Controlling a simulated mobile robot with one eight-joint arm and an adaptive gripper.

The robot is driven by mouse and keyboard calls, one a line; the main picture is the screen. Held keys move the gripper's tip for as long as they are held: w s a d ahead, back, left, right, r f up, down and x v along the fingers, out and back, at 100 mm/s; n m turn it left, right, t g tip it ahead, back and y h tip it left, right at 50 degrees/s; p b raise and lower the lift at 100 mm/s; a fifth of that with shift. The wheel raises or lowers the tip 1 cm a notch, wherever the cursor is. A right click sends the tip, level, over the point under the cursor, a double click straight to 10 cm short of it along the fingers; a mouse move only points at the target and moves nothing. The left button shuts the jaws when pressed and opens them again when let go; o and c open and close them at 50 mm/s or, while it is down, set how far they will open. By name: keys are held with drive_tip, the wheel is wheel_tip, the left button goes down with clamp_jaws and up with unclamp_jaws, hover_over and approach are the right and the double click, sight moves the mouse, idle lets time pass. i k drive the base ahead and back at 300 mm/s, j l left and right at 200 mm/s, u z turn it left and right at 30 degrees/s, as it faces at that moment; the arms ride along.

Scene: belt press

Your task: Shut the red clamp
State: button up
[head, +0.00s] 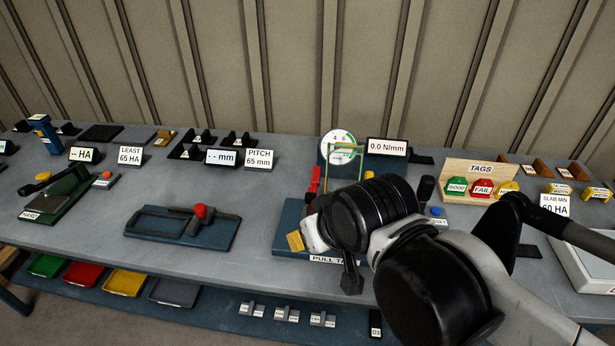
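A red upright part (315,180), which looks like the red clamp, stands at the left side of the blue pull tester (289,236), below its round dial. My wrist and arm cover much of the tester, so I cannot tell whether the clamp is open or shut. My gripper (350,281) shows only as a dark finger-like piece hanging below my wrist, in front of the tester's front edge. The rest of it is hidden, and I cannot tell its opening or whether it touches anything.
A dark blue fixture with a red knob (200,211) lies left of the tester. A green hardness stand (62,195) is farther left. A tag rack (480,170) stands behind my arm on the right.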

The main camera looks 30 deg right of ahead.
sight(316, 170)
drive_tip(key=i+j+z, duration=0.15)
drive_tip(key=i+z, duration=0.25)
drive_tip(key=i+j+z, duration=0.2)
drive_tip(key=z, duration=0.15)
drive_tip(key=i+j, duration=0.05)
